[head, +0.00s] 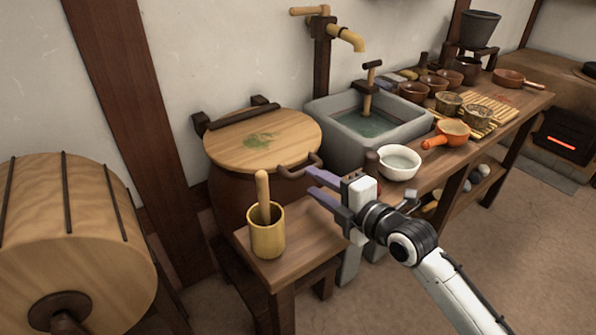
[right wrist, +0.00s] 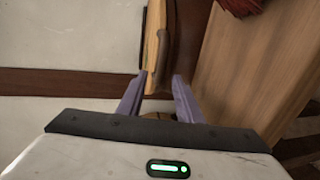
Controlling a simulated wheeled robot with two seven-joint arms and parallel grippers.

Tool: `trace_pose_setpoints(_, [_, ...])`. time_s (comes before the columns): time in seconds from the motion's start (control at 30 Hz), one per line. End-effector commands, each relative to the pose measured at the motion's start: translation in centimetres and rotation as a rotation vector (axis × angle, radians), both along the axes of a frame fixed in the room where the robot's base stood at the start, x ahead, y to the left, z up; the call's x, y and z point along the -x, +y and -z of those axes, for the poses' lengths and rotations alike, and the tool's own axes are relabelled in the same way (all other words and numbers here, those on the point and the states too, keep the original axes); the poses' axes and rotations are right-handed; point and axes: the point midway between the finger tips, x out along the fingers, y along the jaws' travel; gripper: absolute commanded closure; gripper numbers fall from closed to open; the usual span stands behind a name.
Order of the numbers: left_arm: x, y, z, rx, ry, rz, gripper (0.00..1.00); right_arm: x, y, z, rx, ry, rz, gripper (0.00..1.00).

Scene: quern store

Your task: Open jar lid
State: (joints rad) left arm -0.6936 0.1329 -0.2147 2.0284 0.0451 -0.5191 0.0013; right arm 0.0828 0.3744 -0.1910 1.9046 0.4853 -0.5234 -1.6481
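A large brown jar (head: 228,203) stands against the wall, covered by a round wooden lid (head: 262,141) with a green smudge on top. The lid lies flat. A dark curved handle (head: 301,168) sits at its right front edge. My right gripper (head: 312,182) is open beside this handle, with purple fingers pointing at it. In the right wrist view, the lid's pale edge (right wrist: 151,40) and the dark handle (right wrist: 164,47) are just ahead of the gap between the open fingers (right wrist: 159,78). Contact with the handle cannot be told. My left gripper is not in view.
A small wooden stand (head: 290,236) in front of the jar holds a yellow mortar (head: 267,240) with pestle. A grey sink (head: 350,134) is right of the jar, and a white bowl (head: 398,164) is near my gripper. A wooden drum (head: 65,225) is at left.

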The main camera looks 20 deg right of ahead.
Motion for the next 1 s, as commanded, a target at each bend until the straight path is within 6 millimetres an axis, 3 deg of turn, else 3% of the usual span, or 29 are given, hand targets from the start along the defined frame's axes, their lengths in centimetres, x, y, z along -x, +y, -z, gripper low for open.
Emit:
trace_pose_setpoints(0.1, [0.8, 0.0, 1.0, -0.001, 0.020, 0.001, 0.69, -2.3, 0.9, 0.5, -0.005, 0.000, 0.001, 0.68])
trace_pose_setpoints(0.33, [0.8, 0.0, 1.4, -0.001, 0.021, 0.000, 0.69, -5.3, 1.9, 1.2, -0.003, 0.001, 0.001, 0.68])
trace_pose_setpoints(0.77, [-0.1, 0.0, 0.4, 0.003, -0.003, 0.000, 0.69, -6.3, 2.3, 1.4, 0.001, 0.002, 0.000, 0.68])
trace_pose_setpoints(0.93, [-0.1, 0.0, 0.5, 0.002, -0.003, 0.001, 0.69, -6.3, 2.3, 1.4, 0.001, 0.002, 0.000, 0.96])
trace_pose_setpoints(1.0, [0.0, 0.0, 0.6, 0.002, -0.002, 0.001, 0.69, -6.3, 2.3, 1.4, 0.001, 0.002, 0.000, 1.00])
